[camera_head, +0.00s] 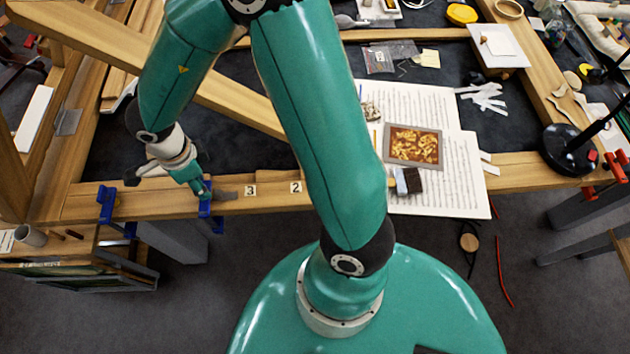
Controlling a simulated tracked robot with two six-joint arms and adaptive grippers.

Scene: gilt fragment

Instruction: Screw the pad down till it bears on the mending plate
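The clamp's screw and pad are hidden or too small to make out. A small grey piece (229,195) lies on the rail just right of the gripper and may be the mending plate. The spacing of the gripper's fingers is too small to read.
Another blue clamp (106,203) grips the rail further left. Number tags 3 (250,190) and 2 (295,188) lie on the rail. The framed gilt fragment (414,146) lies on printed sheets, with a dark brush (408,181) beside it. My own arm hides the middle.

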